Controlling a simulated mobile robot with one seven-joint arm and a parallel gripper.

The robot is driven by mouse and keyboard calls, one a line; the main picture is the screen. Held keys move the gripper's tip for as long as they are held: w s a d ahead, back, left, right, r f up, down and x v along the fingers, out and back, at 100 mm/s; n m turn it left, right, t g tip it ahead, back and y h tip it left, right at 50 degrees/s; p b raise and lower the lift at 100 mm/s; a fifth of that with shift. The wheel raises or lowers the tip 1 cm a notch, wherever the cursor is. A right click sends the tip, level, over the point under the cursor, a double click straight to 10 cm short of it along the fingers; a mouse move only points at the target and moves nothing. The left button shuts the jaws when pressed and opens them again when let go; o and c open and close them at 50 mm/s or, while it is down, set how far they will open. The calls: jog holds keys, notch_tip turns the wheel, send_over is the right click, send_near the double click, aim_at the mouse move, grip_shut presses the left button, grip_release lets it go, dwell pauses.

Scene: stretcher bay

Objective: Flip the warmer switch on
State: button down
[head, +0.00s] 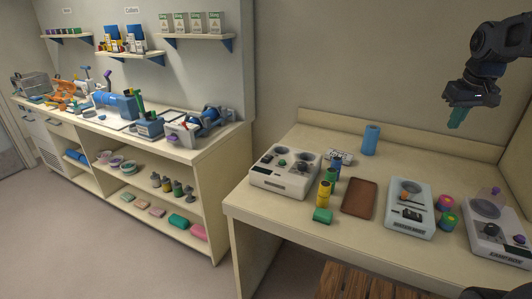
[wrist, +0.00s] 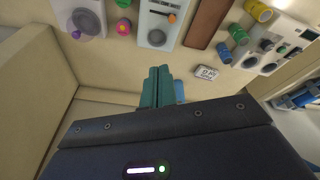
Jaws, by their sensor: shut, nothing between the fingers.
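Three panel devices stand on the right-hand table, and I cannot tell from their small labels which is the warmer. The left one (head: 270,182) is white with a green knob and dark round parts. The middle one (head: 418,228) is pale blue-grey with an orange-tipped lever (head: 404,206) and a dark panel; it also shows in the wrist view (wrist: 154,37). The right one (head: 505,247) has a round dish and purple knobs. My gripper (head: 456,118), with green fingers (wrist: 157,88), is shut and empty, high above the back right of the table, touching no device.
A brown tray (head: 360,199) lies between the left and middle devices. Yellow and green cylinders stand beside it. A blue cylinder (head: 371,139) and a small white box (head: 341,157) are behind. Pink and green round pieces (head: 447,211) sit between the middle and right devices. Walls border the table.

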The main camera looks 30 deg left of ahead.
jog(key=w+a+f+n+g, duration=0.1)
jog(key=w+a+n, duration=0.3)
jog(key=a, duration=1)
jog(key=w+a+f+n+g, duration=0.1)
jog(key=w+a+n, duration=0.2)
jog(key=w+a, duration=0.75)
jog(key=n+g, duration=0.3)
jog(key=n, duration=0.3)
send_over(266, 159)
jog(key=w, duration=0.3)
notch_tip(266, 159, down, 12)
jog(key=shift+a+r, duration=0.1)
jog(key=shift+a, duration=0.1)
jog(key=f, duration=0.4)
jog(key=s+f, duration=0.1)
jog(key=f, duration=0.4)
jog(key=s+f, duration=0.1)
jog(key=f, duration=0.4)
jog(key=shift+s, duration=0.15)
